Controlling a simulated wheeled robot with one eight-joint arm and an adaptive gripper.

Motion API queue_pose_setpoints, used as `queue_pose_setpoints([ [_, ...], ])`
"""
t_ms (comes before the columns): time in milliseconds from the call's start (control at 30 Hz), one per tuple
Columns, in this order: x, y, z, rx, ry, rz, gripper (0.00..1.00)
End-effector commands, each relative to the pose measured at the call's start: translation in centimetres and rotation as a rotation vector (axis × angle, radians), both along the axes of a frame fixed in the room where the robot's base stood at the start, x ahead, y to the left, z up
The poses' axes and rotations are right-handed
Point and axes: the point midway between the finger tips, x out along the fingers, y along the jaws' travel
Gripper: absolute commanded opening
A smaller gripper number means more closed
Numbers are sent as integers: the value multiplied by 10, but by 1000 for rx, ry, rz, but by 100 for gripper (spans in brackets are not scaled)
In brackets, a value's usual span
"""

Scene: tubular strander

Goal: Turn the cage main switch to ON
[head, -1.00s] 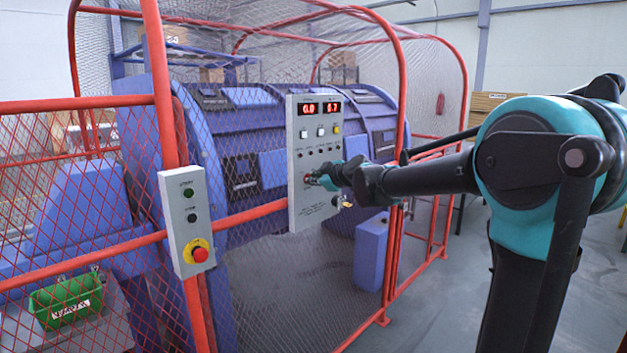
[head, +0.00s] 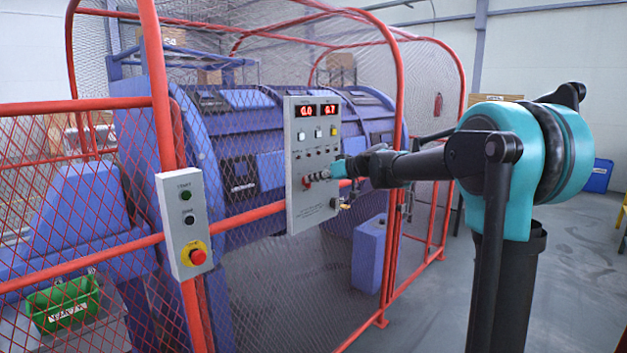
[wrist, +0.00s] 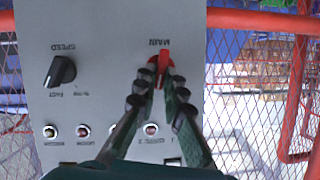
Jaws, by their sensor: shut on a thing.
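The main switch (wrist: 163,62) is a red rotary handle under the label MAIN, which reads upside down in the wrist view. It sits on the grey control panel (head: 300,213) mounted on the red cage. My gripper (wrist: 161,82) is at the switch, with its two dark fingers closed around the red handle. In the head view my gripper (head: 318,176) reaches the panel's lower half from the right and hides part of the switch. The handle points nearly along the panel's length in the wrist view, slightly tilted. The ON and OFF marks cannot be read.
A black SPEED knob (wrist: 61,71) sits beside the switch, with a row of small toggles (wrist: 83,131) nearby. Two red displays (head: 318,110) top the panel. A separate box with an emergency stop (head: 197,256) hangs left. Mesh and red bars surround the panel.

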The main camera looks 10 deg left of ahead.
Motion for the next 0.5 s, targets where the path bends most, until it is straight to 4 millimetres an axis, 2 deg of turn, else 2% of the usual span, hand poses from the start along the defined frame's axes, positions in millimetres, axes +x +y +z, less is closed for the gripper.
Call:
queue_pose_setpoints([
  [500, 5, -5, -4, 263, 338, -1, 0],
])
